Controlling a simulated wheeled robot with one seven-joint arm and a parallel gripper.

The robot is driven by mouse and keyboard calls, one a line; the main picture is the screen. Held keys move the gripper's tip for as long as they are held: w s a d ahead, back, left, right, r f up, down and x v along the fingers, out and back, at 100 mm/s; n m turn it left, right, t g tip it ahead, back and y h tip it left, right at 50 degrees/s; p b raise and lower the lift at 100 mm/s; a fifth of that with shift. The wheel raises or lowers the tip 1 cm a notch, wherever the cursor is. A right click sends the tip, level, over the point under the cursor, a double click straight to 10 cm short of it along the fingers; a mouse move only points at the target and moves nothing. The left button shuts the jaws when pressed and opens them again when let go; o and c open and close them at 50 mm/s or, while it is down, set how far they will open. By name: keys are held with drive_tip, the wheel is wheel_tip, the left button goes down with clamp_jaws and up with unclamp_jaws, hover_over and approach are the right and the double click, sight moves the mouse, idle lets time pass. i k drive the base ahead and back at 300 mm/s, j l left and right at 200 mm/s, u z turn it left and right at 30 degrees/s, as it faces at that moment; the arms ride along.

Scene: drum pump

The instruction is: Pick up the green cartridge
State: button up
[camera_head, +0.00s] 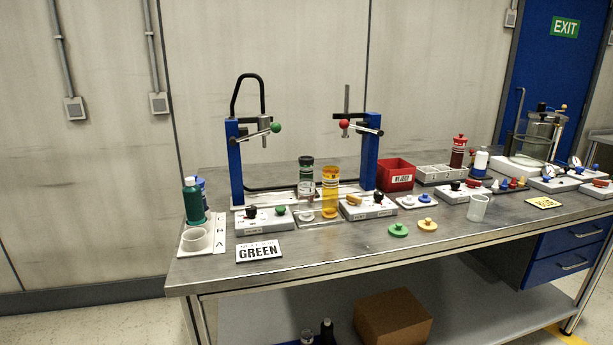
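A white sign (258,251) reading GREEN lies right of the tray. A blue-posted frame (236,165) stands behind, with a clear, dark-topped cylinder (306,186) and a yellow cylinder (330,192). A red bin (396,176) is further right.

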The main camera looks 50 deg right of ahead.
sight(305, 162)
drive_tip(key=l+u, duration=0.15)
drive_tip(key=u, duration=0.15)
drive_tip(key=k+l+u, duration=0.15)
drive_tip(key=u, duration=0.2)
drive_tip(key=k+l+u, duration=0.25)
drive_tip(key=k+l, duration=0.2)
drive_tip(key=l, duration=0.15)
drive_tip(key=k+l+u, duration=0.25)
drive_tip(key=k+l, duration=1.2)
drive_tip(key=k+u, duration=0.05)
